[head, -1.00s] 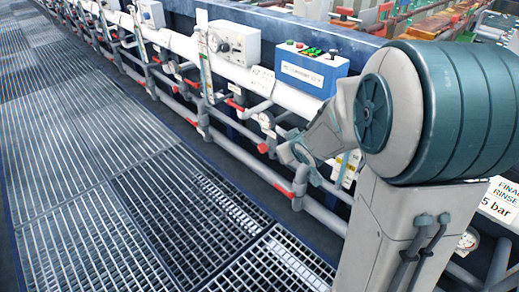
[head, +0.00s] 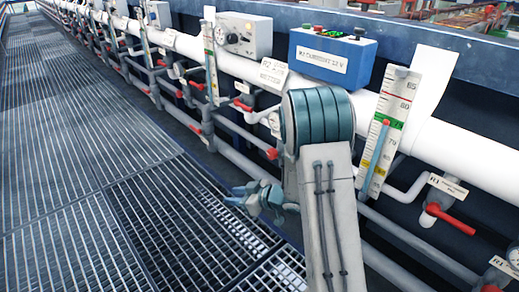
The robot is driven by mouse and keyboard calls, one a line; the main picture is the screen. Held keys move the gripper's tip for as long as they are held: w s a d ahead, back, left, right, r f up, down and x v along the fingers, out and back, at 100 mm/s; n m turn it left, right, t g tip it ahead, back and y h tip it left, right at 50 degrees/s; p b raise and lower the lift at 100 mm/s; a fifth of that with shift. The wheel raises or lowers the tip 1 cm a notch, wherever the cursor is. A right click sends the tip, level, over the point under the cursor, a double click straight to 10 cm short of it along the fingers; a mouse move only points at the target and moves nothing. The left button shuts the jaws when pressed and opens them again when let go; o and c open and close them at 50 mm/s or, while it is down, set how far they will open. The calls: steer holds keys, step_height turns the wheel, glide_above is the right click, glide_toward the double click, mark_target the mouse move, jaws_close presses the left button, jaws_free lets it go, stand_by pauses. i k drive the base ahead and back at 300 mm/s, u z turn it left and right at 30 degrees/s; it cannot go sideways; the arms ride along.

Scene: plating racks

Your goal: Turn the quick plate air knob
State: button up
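My gripper (head: 238,196) hangs over the grating walkway, left of my forearm. Its two fingers point left and look apart, with nothing seen between them. No label reading quick plate air can be made out, so I cannot tell which control is that knob. A grey box (head: 243,36) with a round dial stands on the white pipe at the back. Red-handled valves sit along the lower pipes, one (head: 457,223) at the right and one (head: 242,105) left of my arm. My gripper touches none of these. My arm hides part of the piping behind it.
A blue box (head: 333,62) with coloured buttons stands on the white pipe (head: 470,140). A tall thermometer gauge (head: 387,130) stands right of my arm. Labels and pipes line the rack. The grating walkway (head: 90,200) is clear at the left.

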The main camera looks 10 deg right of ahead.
mark_target(271, 154)
steer(key=z, duration=0.25)
steer(key=i, duration=0.55)
steer(key=z, duration=0.45)
